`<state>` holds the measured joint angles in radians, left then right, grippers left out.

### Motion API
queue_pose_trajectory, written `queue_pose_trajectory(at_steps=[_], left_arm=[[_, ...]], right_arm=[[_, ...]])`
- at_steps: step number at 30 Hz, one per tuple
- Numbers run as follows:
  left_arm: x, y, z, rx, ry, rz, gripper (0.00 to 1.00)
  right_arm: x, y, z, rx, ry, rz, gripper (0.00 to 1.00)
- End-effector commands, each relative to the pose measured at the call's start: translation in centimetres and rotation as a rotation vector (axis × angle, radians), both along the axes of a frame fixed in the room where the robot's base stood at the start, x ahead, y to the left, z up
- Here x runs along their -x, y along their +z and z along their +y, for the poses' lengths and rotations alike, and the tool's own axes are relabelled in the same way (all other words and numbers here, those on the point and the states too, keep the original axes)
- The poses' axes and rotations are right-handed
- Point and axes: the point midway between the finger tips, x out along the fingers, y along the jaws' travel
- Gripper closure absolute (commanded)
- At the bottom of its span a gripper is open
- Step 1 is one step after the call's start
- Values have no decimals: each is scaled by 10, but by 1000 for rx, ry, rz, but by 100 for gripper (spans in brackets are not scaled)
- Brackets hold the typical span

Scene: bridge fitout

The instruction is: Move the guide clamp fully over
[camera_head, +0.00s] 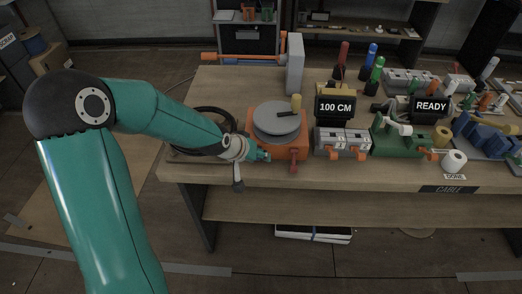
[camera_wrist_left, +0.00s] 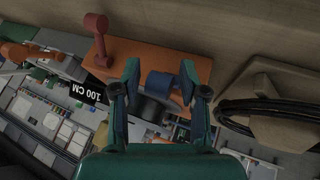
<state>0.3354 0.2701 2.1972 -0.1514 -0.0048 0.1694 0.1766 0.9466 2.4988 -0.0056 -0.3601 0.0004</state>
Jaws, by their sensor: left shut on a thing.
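The orange unit (camera_head: 291,149) stands at the table's front edge and carries a grey round disc (camera_head: 276,121). A red lever (camera_head: 293,163) hangs on its front and also shows in the left wrist view (camera_wrist_left: 97,38). My left gripper (camera_head: 262,156) is at the unit's left side. In the left wrist view its two fingers (camera_wrist_left: 159,85) are on either side of a blue part (camera_wrist_left: 160,83) by the orange body, and they are shut on it. A dark cylinder (camera_wrist_left: 150,108) lies just below it. I cannot tell for certain which part is the guide clamp. My right gripper is not in view.
A black cable coil (camera_head: 205,128) lies to the left of the unit. To the right are a 100 CM display (camera_head: 335,107), a grey block with orange levers (camera_head: 342,140), a green fixture (camera_head: 398,141) and a READY display (camera_head: 430,106). A tall grey panel (camera_head: 295,62) stands behind.

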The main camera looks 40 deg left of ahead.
Motion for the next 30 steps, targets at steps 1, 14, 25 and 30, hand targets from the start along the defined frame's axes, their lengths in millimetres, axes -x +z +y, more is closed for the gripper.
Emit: queue_pose_trajectory(at_steps=[1, 14, 25, 30], left_arm=[[-3, 5, 2, 0, 4, -5, 92], [-3, 4, 2, 16, 2, 7, 92], [-2, 3, 1, 18, -1, 10, 31], [-2, 2, 1, 19, -1, 11, 31]], right_arm=[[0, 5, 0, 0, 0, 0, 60], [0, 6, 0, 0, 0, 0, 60], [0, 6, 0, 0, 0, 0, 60], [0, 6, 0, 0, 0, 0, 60]])
